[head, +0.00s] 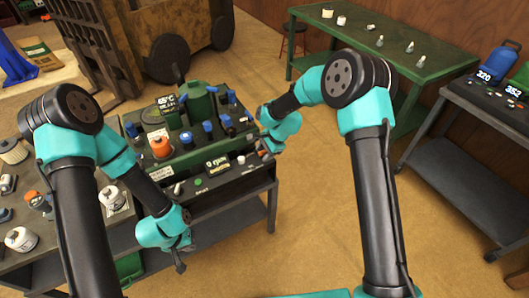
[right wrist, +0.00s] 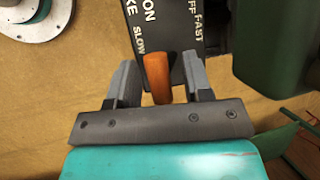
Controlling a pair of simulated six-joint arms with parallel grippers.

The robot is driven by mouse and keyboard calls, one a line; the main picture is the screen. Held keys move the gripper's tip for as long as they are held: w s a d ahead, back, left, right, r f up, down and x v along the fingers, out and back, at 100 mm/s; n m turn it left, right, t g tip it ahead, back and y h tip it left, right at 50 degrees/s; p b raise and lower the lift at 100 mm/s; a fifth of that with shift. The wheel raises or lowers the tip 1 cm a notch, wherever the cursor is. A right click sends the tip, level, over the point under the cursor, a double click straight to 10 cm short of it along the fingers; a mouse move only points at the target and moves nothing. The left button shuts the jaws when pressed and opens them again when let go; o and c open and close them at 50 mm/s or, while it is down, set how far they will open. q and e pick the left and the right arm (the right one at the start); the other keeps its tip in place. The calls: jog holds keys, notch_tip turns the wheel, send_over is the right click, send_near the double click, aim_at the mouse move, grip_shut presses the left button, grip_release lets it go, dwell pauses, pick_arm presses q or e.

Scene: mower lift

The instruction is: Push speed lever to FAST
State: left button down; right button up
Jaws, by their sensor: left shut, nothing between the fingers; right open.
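An orange lever (right wrist: 157,77) stands in front of a dark panel (right wrist: 168,35) with white lettering in the right wrist view. I read SLOW to the left of the lever's line and FAST to the right; the lever is nearer SLOW. My right gripper (right wrist: 158,66) is open with one finger on each side of the lever. Gaps show on both sides; whether a finger touches it I cannot tell. In the head view I cannot make out the lever near that gripper. My left gripper (head: 180,266) is shut and empty, low in front of the dark bench.
A green table (head: 405,58) stands at the back right and a dark table (head: 470,135) at the right. Open floor lies between.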

grip_shut()
dwell(0.3)
jog(key=shift+w+a+r+m+g+h, duration=0.15)
jog(key=shift+w+g+h, duration=0.15)
jog(key=shift+g, duration=0.35)
jog(key=shift+w+a+m+g+h, duration=0.15)
jog(key=shift+w+m+g+h, duration=0.15)
jog(key=shift+g, duration=0.3)
jog(key=shift+w+a+r+m+g+h, duration=0.1)
jog(key=shift+w+a+g+h, duration=0.1)
jog(key=shift+w+g, duration=0.35)
jog(key=shift+s+f, duration=0.1)
jog(key=shift+s, duration=0.05)
grip_release()
jog(key=shift+r, duration=0.2)
jog(key=v, duration=1.7)
jog(key=shift+w, duration=0.25)
